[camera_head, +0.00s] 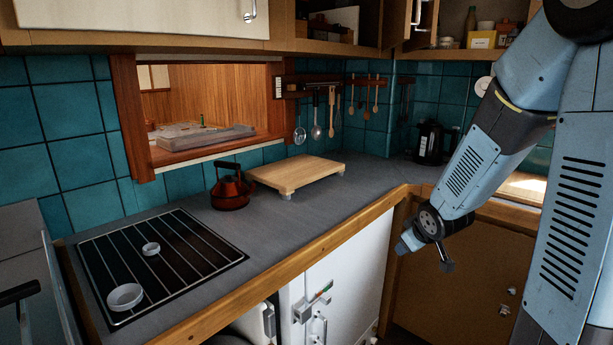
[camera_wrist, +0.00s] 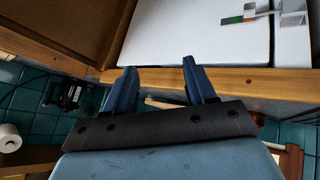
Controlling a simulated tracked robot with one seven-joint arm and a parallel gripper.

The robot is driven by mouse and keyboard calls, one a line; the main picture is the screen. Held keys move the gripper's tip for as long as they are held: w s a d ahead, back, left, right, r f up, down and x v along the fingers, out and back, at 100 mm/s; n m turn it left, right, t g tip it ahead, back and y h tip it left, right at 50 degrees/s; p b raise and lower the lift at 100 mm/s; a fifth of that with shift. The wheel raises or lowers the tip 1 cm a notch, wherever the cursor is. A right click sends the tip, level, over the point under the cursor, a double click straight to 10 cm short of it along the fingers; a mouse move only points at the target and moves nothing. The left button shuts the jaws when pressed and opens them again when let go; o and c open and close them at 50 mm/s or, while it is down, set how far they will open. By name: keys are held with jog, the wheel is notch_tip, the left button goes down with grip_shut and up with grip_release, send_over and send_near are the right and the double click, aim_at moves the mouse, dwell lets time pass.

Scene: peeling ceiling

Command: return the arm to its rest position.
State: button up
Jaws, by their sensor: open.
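My blue-grey arm comes in from the right of the head view, bent downward. My gripper (camera_head: 408,243) is at its lower end, in front of the wooden counter edge (camera_head: 290,277) near the inner corner. In the wrist view my gripper (camera_wrist: 160,66) shows two dark blue fingers spread apart, with nothing between them. The fingers appear in front of the wooden edge and the white appliance front (camera_wrist: 195,35). No contact with either can be made out.
A cutting board (camera_head: 296,173) and a red kettle (camera_head: 231,188) stand on the counter. Two white dishes lie on the stovetop (camera_head: 190,262) at left. A black electric kettle (camera_head: 431,143) stands in the back corner. Cabinets hang above. The counter's middle is clear.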

jog(key=s+a+r+m+g, duration=0.1)
jog(key=s+r+m, duration=0.2)
jog(key=s+r, duration=0.6)
jog(key=s+a+r+m+g, duration=0.1)
jog(key=s+r, duration=0.7)
jog(key=s, duration=0.8)
jog(key=shift+a+r+m+g, duration=0.35)
jog(key=shift+a+m, duration=0.35)
jog(key=shift+m, duration=0.3)
